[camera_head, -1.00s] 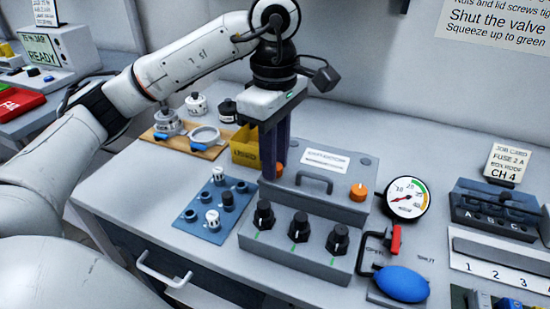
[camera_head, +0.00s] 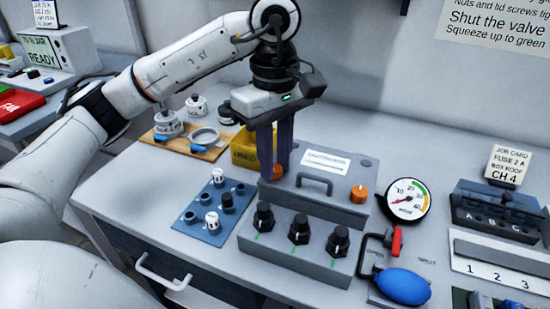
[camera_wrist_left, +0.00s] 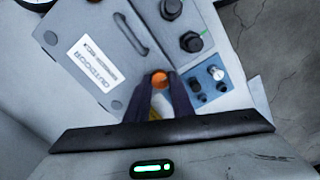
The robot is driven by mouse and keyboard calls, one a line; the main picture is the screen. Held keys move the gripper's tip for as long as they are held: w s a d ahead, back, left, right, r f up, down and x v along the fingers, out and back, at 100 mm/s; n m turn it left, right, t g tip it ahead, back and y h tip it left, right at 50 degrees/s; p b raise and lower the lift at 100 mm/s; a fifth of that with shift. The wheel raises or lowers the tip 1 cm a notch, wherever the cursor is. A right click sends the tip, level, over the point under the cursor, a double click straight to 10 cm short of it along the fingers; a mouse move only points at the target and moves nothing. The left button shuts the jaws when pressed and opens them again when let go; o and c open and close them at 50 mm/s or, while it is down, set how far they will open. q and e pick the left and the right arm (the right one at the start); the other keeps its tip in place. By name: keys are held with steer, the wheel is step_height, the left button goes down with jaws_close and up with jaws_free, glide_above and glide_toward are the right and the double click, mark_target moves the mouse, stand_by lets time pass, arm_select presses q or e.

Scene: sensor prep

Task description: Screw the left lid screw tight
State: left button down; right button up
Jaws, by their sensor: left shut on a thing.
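The left lid screw (camera_head: 278,172) is a round orange knob at the left end of the grey box lid (camera_head: 316,190). It also shows in the left wrist view (camera_wrist_left: 159,79), between the fingertips. My left gripper (camera_head: 273,176) points straight down over it, with its dark fingers shut on the screw. The fingers hide part of the screw in the head view. The right lid screw (camera_head: 359,194), also orange, stands at the lid's right end, apart from the gripper. My right gripper is in neither view.
A lid handle (camera_head: 315,182) and several black knobs (camera_head: 299,229) are right of and in front of the gripper. A yellow bin (camera_head: 244,150) stands close behind left. A blue plate with small parts (camera_head: 207,232) lies left. A gauge (camera_head: 408,199) stands right.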

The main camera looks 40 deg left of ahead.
mark_target(275, 168)
arm_select(q)
steer(key=c, duration=1.5)
jaws_free()
steer(key=shift+c, duration=0.2)
steer(key=shift+r, duration=0.1)
step_height(275, 168, up, 10)
steer(key=p, duration=0.3)
steer(key=shift+p, duration=0.3)
